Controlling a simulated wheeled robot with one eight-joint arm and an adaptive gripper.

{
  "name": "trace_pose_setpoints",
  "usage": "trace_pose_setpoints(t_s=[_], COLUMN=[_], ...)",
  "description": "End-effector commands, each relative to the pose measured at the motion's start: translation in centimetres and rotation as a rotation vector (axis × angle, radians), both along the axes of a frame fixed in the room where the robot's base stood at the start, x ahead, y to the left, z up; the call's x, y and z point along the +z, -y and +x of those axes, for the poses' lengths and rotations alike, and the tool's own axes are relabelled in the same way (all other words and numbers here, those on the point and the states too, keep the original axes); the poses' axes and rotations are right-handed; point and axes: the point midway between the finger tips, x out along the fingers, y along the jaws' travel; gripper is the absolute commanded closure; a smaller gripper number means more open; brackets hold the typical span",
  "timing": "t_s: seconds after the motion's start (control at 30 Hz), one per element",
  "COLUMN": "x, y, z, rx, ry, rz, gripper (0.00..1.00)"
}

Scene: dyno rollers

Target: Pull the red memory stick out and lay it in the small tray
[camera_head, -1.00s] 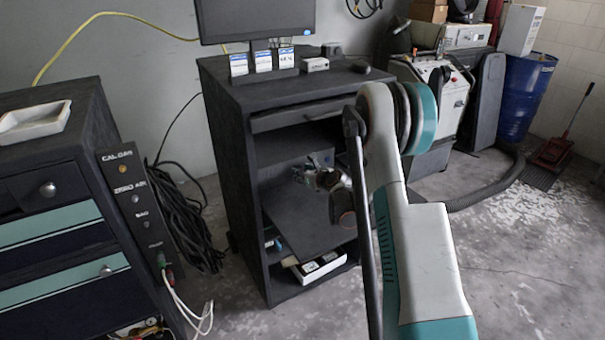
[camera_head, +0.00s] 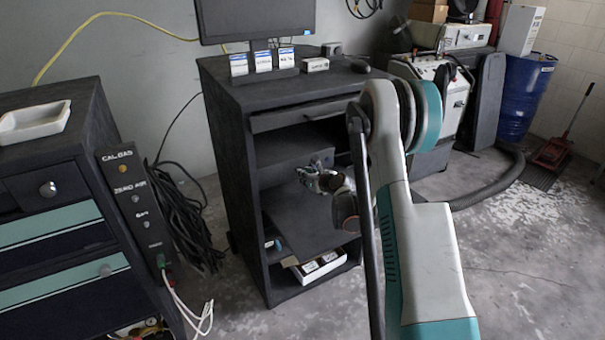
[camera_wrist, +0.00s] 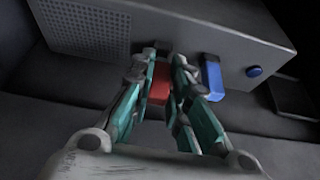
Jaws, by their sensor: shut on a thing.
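The red memory stick (camera_wrist: 158,84) shows between the fingers of my gripper (camera_wrist: 167,72) in the wrist view. My gripper is shut on it, close in front of the grey computer case (camera_wrist: 205,30). The fingertips hide the stick's far end, so I cannot tell whether it is still in its port. In the head view my gripper (camera_head: 308,179) is at the open middle of the dark cabinet, and the stick is too small to make out. The small tray (camera_head: 36,133) is white and looks empty on top of the drawer cabinet at the left.
A blue stick (camera_wrist: 212,78) and a round blue button (camera_wrist: 255,71) are on the case, right of my gripper. The dark cabinet (camera_head: 232,150) has shelves above and below my gripper. A panel with knobs (camera_head: 135,195) and hanging cables stand between the two cabinets.

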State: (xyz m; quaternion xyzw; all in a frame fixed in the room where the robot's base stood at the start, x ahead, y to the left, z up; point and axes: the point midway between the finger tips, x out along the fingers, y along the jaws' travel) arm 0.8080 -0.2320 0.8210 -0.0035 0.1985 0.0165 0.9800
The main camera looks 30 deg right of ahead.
Motion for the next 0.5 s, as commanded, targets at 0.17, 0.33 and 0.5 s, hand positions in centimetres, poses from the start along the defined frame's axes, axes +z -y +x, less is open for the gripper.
trace_pose_setpoints(t_s=[0.17,0.33,0.5], x=[0.0,0.0,0.0], y=[0.0,0.1,0.0], z=[-0.7,-1.3,-1.9], rx=[0.0,0.0,0.0], ry=[0.0,0.0,0.0], rz=[0.0,0.0,0.001], gripper=[1.0,1.0,1.0])
